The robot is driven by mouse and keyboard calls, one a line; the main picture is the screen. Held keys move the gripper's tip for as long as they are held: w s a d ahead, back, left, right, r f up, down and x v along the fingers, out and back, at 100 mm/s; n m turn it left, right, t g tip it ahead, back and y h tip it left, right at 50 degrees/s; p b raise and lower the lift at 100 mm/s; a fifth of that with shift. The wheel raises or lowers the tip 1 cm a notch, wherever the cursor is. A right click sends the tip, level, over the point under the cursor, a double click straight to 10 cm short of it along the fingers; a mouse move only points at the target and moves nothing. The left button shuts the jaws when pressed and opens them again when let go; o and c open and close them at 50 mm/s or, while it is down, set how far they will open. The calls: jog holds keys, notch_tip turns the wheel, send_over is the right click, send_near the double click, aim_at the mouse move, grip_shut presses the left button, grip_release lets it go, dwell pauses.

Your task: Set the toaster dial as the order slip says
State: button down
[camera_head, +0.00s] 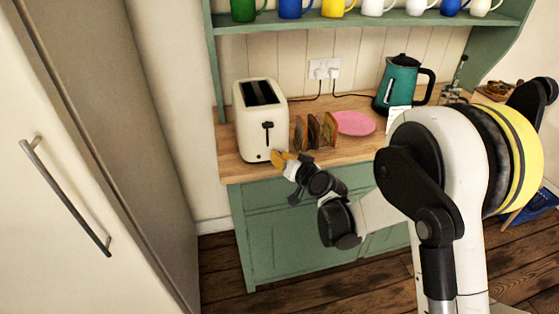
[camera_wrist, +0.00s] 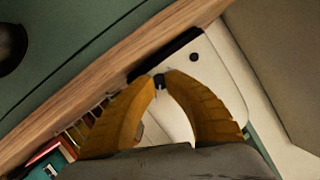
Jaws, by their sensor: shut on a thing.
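The cream toaster (camera_head: 256,115) stands upright at the left end of the wooden counter, its dark lever on the front. My gripper (camera_head: 279,158) is at the toaster's lower front right corner. In the wrist view, the yellow fingers of my gripper (camera_wrist: 160,80) are closed around a small dark dial (camera_wrist: 160,82) on the cream toaster (camera_wrist: 212,82). The fingers hide most of the dial, so I cannot tell its setting. A small white card (camera_head: 397,115), perhaps the order slip, stands in front of the kettle; its writing is not readable.
A toast rack (camera_head: 316,131) with brown slices stands just right of the toaster, close to my gripper. Beyond it are a pink plate (camera_head: 354,123) and a teal kettle (camera_head: 399,82). The green cabinet (camera_head: 300,235) lies below the counter (camera_head: 228,160).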

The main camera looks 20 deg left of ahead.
jog(key=shift+m+y+b, duration=0.4)
jog(key=shift+m+b, duration=0.25)
jog(key=shift+m, duration=0.25)
jog(key=c, duration=1.3)
grip_release()
jog(key=shift+d, duration=0.1)
jog(key=v, duration=1.1)
jog(key=shift+s+d+r, duration=0.1)
jog(key=shift+s+d, duration=0.05)
jog(key=shift+d, duration=0.25)
jog(key=shift+d+r, duration=0.1)
